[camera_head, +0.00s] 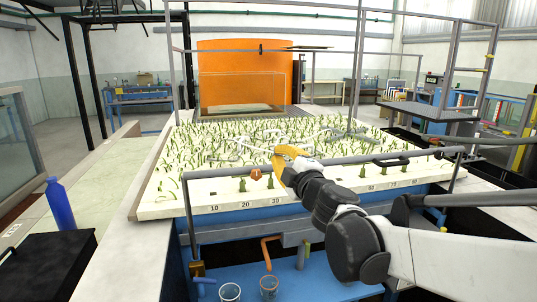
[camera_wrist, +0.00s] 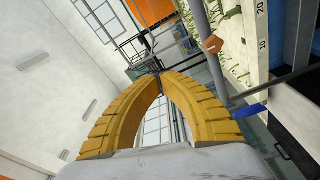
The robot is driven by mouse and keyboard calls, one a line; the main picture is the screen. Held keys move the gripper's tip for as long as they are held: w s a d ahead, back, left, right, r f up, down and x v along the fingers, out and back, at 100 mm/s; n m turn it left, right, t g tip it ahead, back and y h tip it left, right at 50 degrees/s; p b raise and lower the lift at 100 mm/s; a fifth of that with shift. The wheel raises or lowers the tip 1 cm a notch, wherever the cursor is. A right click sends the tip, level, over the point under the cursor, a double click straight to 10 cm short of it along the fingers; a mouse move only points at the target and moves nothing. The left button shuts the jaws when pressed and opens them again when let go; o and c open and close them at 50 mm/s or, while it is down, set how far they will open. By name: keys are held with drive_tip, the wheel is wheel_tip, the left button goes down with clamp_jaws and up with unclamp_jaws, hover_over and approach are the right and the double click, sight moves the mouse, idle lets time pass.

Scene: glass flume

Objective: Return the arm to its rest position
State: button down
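My arm (camera_head: 345,235) reaches in from the lower right, across the front rail of the flume. My gripper (camera_head: 283,152) is at its end, above the front part of the pale bed with green plant stems (camera_head: 330,140). In the wrist view my gripper (camera_wrist: 160,74) shows two curved yellow fingers whose tips meet, with nothing held between them. The wrist is turned, so the wrist view looks sideways across the room. No rest position is marked in either view.
A grey metal rail (camera_head: 330,161) runs along the bed's front, with an orange piece (camera_head: 256,174) on it. A blue bottle (camera_head: 60,204) and a black box (camera_head: 47,266) stand at left. An orange panel (camera_head: 245,60) stands behind.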

drive_tip(key=s+d+f+m+g+h, duration=0.1)
drive_tip(key=s+d+f+m+h, duration=0.25)
drive_tip(key=s+d+m, duration=0.4)
drive_tip(key=s+d+f+m+g+h, duration=0.2)
drive_tip(key=s+d+m+h, duration=0.3)
drive_tip(key=d, duration=0.5)
drive_tip(key=s+a+f+m+g+y, duration=0.1)
drive_tip(key=s+f+m+g, duration=0.5)
drive_tip(key=s+f, duration=1)
drive_tip(key=s+g+y, duration=0.1)
drive_tip(key=s, duration=0.3)
drive_tip(key=shift+s+a+f, duration=0.15)
drive_tip(key=shift+s+f, duration=0.05)
drive_tip(key=shift+f, duration=0.1)
